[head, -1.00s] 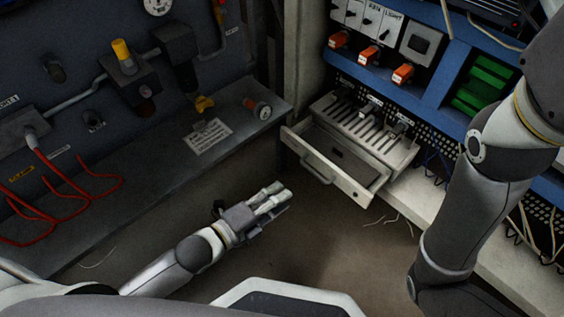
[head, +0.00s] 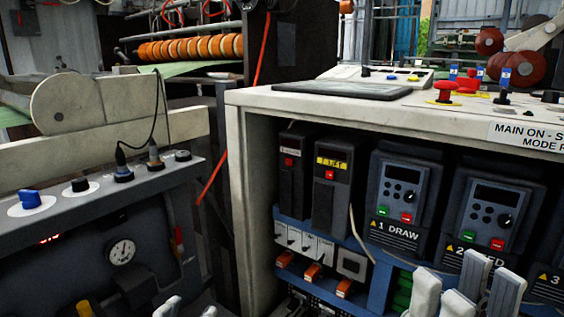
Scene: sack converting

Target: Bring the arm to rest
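My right gripper (head: 450,290) shows at the bottom right of the head view. Its pale fingers point up and stand apart, with nothing between them, in front of the drive units. Of my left gripper (head: 188,309) only the pale fingertips show at the bottom edge, left of the cabinet. Whether they are open or closed together is not clear. Most of both arms is outside the view.
An open-fronted cabinet (head: 237,170) holds drive units, one labelled 1 DRAW (head: 400,200). Red and yellow buttons (head: 445,92) stand on its top. A control panel (head: 90,200) with a blue knob (head: 30,198) and a gauge (head: 122,252) is at left. Orange rollers (head: 190,47) are behind.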

